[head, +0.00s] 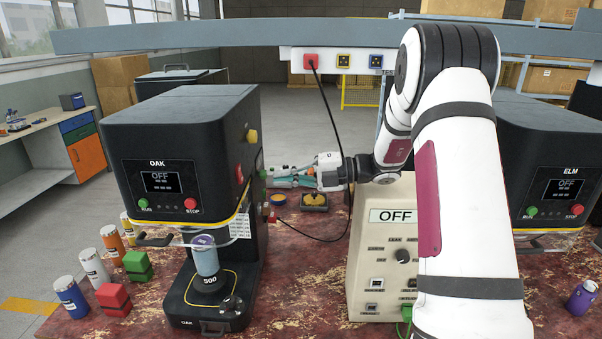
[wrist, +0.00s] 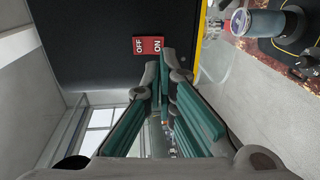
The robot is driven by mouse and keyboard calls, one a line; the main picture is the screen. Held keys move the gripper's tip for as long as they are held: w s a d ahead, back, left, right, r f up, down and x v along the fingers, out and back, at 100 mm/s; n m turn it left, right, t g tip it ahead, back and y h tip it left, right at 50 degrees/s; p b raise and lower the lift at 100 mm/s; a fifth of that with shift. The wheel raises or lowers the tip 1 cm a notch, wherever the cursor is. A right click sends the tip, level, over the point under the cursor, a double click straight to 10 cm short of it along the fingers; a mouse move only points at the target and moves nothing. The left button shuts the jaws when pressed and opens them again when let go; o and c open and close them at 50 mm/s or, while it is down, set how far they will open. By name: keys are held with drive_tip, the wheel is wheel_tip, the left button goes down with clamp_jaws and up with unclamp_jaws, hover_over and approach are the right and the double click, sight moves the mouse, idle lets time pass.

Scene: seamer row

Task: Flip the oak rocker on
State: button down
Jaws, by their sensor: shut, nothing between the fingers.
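The OAK seamer (head: 180,130) is a black machine at the left in the head view; its display reads OFF. The red rocker (wrist: 148,45), marked OFF and ON, is on the machine's black side wall in the wrist view. A small red patch low on that wall in the head view looks like the same rocker (head: 239,173). My gripper (head: 268,176) is at the right of the machine, pointing at this side. In the wrist view my closed fingertips (wrist: 166,62) are empty, close to the ON end. I cannot tell whether they touch it or which end is pressed in.
A beige tester (head: 381,250) reading OFF stands right of the machine. A black cable runs across the table from the overhead rail (head: 200,35). Cans, red and green blocks stand at left. The ELM machine (head: 550,170) is at right, partly behind my arm.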

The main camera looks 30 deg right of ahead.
sight(242, 180)
drive_tip(key=p+x, duration=0.1)
drive_tip(key=x, duration=0.6)
drive_tip(key=shift+a, duration=0.15)
drive_tip(key=shift+w+f, duration=0.1)
drive_tip(key=shift+w+a+f+y, duration=0.1)
drive_tip(key=shift+a+y, duration=0.2)
wheel_tip(242, 180, up, 10)
drive_tip(key=shift+w+f, duration=0.1)
idle(0.4)
